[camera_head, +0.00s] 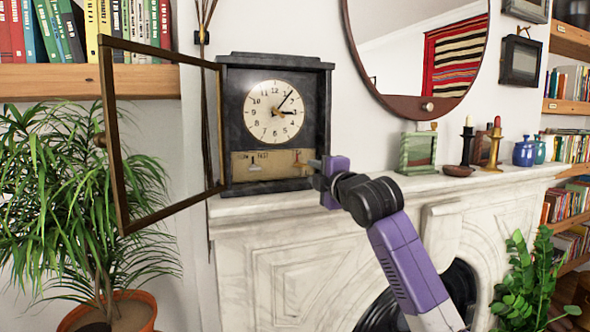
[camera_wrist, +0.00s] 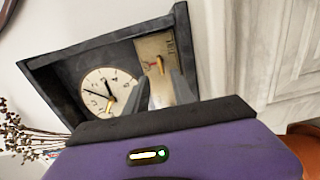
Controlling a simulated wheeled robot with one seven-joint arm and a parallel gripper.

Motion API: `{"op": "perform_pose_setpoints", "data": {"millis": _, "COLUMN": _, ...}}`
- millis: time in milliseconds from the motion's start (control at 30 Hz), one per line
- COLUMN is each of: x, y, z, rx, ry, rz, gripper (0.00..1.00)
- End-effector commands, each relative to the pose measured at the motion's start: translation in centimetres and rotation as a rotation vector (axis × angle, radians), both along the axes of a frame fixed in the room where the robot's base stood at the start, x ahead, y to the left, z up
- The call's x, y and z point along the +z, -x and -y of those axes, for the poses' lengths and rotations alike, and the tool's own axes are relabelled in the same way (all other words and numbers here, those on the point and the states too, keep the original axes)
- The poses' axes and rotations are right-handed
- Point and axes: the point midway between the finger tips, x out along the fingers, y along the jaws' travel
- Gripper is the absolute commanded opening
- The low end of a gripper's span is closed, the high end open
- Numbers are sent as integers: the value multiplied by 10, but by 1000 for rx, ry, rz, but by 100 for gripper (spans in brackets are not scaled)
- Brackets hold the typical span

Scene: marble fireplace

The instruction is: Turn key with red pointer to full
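The black mantel clock (camera_head: 322,105) stands with its framed glass door swung open to the left. Its brass lower panel (camera_head: 277,168) has a slow/fast lever (camera_head: 254,162) at left and a small key (camera_head: 298,158) at right. In the wrist view the key (camera_wrist: 159,65) shows a red part, near lettering at the panel's end that is too blurred to read fully. My gripper (camera_head: 314,171) is at the clock's lower right, close to the key. In the wrist view its two fingers (camera_wrist: 160,80) are apart and point at the panel, with the key just beyond their tips.
The open door (camera_head: 118,140) stands left of the clock. A green-framed object (camera_head: 417,152), candlesticks (camera_head: 467,145) and blue jars (camera_head: 524,152) stand to the right on the marble mantel (camera_head: 400,187). A potted plant (camera_head: 75,190) is at lower left.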

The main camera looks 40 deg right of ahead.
Motion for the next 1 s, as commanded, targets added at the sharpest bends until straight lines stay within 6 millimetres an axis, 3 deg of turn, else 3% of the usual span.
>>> {"op": "perform_pose_setpoints", "data": {"millis": 167, "x": 0, "y": -8, "z": 2, "rx": 0, "ry": 27, "rz": -13, "gripper": 30}}
{"op": "perform_pose_setpoints", "data": {"millis": 600, "x": 0, "y": -63, "z": 17, "rx": 1, "ry": 24, "rz": -10, "gripper": 30}}
{"op": "perform_pose_setpoints", "data": {"millis": 1000, "x": -1, "y": -75, "z": 21, "rx": 1, "ry": 24, "rz": -8, "gripper": 30}}
